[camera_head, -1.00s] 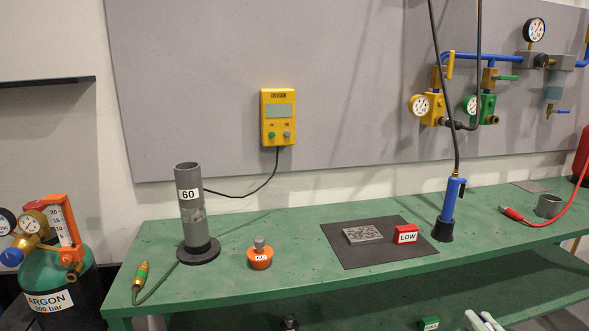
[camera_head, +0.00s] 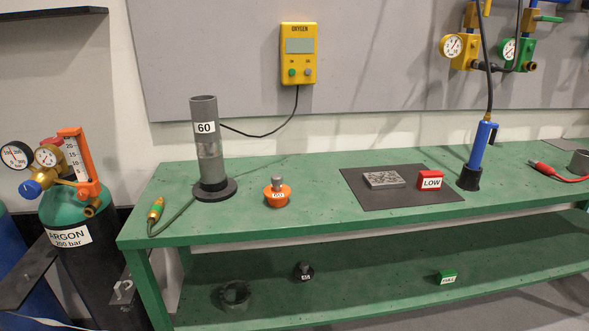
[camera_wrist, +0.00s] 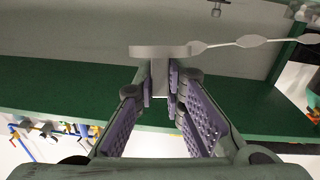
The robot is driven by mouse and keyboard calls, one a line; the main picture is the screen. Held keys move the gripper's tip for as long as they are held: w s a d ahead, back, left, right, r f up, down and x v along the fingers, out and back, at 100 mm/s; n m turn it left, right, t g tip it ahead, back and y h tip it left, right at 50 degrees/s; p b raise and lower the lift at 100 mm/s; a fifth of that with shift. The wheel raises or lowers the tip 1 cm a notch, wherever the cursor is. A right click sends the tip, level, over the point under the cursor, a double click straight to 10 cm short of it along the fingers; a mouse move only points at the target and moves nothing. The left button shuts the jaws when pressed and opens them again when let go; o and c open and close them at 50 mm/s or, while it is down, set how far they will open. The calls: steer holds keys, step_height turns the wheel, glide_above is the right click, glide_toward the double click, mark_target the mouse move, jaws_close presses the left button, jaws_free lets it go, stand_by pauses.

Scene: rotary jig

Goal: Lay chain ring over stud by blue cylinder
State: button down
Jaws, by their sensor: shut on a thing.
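My gripper (camera_wrist: 163,85) shows only in the wrist view. It is shut on the stem of a grey piece, likely the chain ring (camera_wrist: 158,51), whose wide flat part shows nearly edge-on beyond the fingertips. A light grey chain (camera_wrist: 252,41) of flat links runs from it to the right. In the head view, a blue cylinder (camera_head: 28,290) stands at the lower left, partly cut off. A small grey bracket (camera_head: 122,291) is on the black cylinder beside it; I cannot tell whether it bears the stud. A small grey fitting also shows at the top of the wrist view (camera_wrist: 216,9).
The green-topped argon cylinder (camera_head: 75,240) with gauges stands left of the green bench (camera_head: 320,222). A grey tube (camera_head: 206,150), an orange weight (camera_head: 278,196) and a blue torch-like tool (camera_head: 478,158) stand on the bench. A dark support arm (camera_head: 25,275) juts by the cylinders.

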steer(key=w+a+f+b, duration=0.1)
steer(key=w+a+f, duration=0.2)
steer(key=a+f, duration=0.7)
steer(key=w+a+f+b, duration=0.1)
steer(key=w+a+f, duration=0.3)
steer(key=a+f, duration=0.6)
steer(key=a, duration=0.6)
steer(key=shift+a+f+h+b, duration=0.2)
steer(key=shift+f+h+b, duration=0.1)
steer(key=shift+f+b, duration=0.1)
steer(key=shift+w+a, duration=0.1)
